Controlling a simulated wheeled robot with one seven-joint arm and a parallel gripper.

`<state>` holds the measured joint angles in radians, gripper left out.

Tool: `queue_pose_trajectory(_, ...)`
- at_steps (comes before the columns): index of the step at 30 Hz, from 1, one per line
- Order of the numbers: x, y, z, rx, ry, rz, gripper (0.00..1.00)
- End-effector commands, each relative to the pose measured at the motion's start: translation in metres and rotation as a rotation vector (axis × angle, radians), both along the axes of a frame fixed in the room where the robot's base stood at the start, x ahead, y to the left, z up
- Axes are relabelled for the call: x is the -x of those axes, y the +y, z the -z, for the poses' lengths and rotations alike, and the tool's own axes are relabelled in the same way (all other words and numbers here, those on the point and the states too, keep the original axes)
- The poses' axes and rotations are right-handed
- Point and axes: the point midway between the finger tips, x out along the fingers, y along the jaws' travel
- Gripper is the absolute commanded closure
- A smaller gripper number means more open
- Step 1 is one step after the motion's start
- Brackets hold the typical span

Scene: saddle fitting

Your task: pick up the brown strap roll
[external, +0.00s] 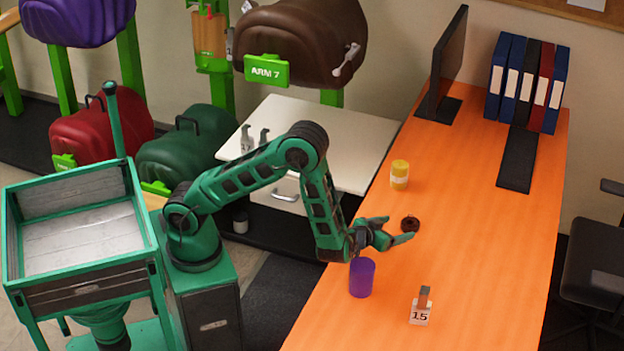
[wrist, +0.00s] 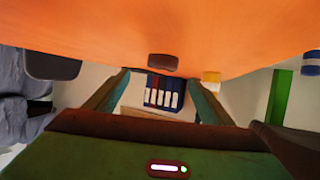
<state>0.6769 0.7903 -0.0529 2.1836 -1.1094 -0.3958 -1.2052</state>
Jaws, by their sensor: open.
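The brown strap roll (external: 410,225) lies on the orange desk (external: 470,230), by the tips of my gripper (external: 399,229). In the wrist view the roll (wrist: 163,62) shows as a small dark brown block against the desk, which fills the top of the picture. My gripper (wrist: 159,74) is open there, with one finger on each side of the roll's line and nothing between them. The roll appears just beyond the fingertips. I cannot tell whether a finger touches it.
A purple cup (external: 361,278) stands just below my gripper in the external view. A yellow jar (external: 399,174) stands behind the roll. A "15" marker (external: 420,309) stands nearer the front. A monitor (external: 446,70) and binders (external: 526,82) are at the far end. Desk right of the roll is clear.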

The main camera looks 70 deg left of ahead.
Motion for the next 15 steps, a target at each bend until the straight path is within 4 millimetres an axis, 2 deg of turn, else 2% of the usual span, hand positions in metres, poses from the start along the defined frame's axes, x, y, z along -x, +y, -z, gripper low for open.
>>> queue_pose_trajectory(3, -0.014, 0.006, 0.006, 0.0, -0.001, -0.001, 0.24)
queue_pose_trajectory(11, -0.025, 0.011, 0.011, -0.002, 0.001, -0.001, 0.24)
queue_pose_trajectory(15, -0.037, 0.019, 0.016, 0.001, 0.0, -0.003, 0.24)
